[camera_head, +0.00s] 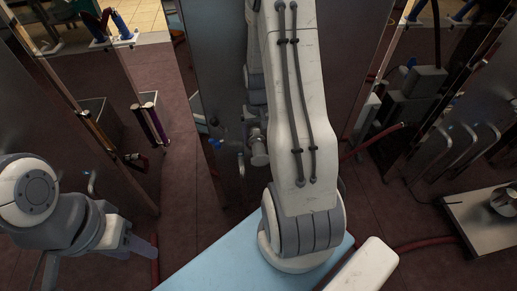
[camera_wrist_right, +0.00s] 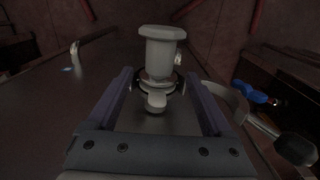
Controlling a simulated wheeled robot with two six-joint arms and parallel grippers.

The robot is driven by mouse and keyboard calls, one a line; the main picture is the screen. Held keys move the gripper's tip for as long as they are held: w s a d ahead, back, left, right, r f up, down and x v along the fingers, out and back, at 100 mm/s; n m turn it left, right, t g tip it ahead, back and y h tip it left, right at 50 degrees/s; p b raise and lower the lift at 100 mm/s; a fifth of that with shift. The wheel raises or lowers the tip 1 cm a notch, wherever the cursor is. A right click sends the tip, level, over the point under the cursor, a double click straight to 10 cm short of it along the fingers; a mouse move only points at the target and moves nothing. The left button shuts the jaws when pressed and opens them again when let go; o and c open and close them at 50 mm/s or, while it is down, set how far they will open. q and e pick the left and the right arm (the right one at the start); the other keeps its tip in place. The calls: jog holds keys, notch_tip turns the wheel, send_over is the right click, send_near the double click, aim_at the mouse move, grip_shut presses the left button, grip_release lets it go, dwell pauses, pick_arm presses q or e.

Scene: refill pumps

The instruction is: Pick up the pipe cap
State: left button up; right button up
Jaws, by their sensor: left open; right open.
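A grey metal pipe cap (camera_wrist_right: 162,50) with a wide round end and a flanged clamp below it stands between the fingers of my right gripper (camera_wrist_right: 160,76) in the right wrist view. The right gripper is open, with a dark finger on each side and gaps to the cap. In the head view, a grey pipe fitting (camera_head: 258,149) juts from the metal panel beside my right arm, which hides much of that area. My left gripper (camera_head: 143,246) is at the lower left of the head view, open and far from the fitting; its fingers show only partly.
Tall metal panels (camera_head: 215,60) stand behind and to the sides. A light blue surface (camera_head: 215,262) lies below my right arm. A metal table (camera_head: 490,225) is at the right. In the wrist view, a blue-handled valve (camera_wrist_right: 250,92) and a curved pipe are to the right.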

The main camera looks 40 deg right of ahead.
aim_at(258, 145)
jog(key=shift+f+b, duration=0.5)
jog(key=shift+f, duration=2.6)
grip_shut()
